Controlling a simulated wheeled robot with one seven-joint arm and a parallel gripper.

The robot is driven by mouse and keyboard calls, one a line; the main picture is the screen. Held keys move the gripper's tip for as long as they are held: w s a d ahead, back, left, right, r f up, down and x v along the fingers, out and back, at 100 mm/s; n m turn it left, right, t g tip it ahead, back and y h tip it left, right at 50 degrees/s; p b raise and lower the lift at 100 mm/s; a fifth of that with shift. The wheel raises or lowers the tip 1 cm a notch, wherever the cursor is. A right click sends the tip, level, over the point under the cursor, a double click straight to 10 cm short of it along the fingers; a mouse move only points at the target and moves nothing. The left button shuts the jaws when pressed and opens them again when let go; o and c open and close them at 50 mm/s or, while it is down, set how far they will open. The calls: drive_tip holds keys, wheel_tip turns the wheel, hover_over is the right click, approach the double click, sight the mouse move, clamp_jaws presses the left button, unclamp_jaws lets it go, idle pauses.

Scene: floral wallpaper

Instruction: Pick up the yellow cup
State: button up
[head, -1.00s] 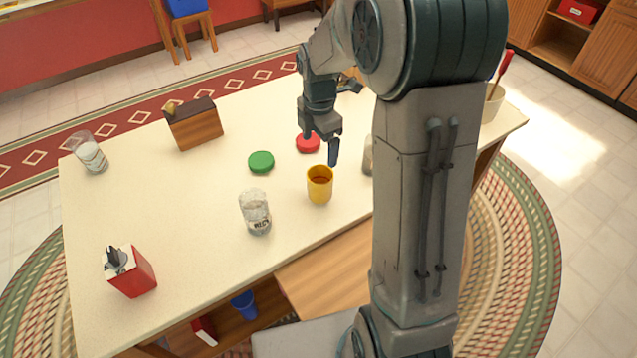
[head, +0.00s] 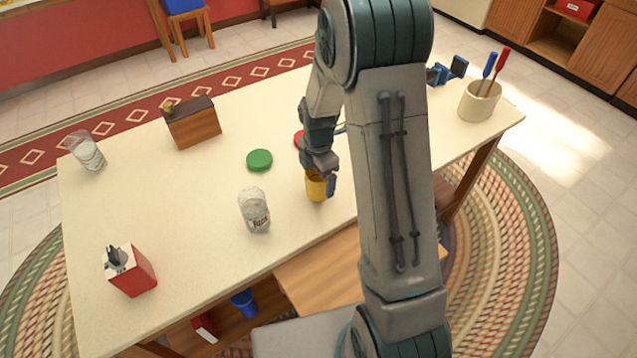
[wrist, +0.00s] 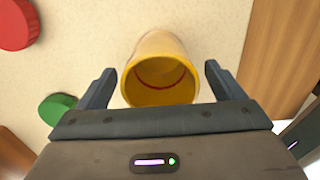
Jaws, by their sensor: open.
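The yellow cup (head: 316,187) stands upright near the front edge of the table. In the wrist view the cup (wrist: 160,78) shows its open mouth, with a red ring inside, between my two fingers. My gripper (head: 322,178) is just above and around the cup's rim in the head view and hides part of it. In the wrist view my gripper (wrist: 160,88) is open, with one finger on each side of the cup and a gap at both sides.
A glass jar (head: 254,210) stands left of the cup. A green lid (head: 259,160) and a partly hidden red lid (head: 298,140) lie behind it.

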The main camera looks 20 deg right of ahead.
drive_tip(key=c, duration=1.1)
drive_tip(key=shift+r, duration=0.1)
drive_tip(key=shift+c, duration=0.2)
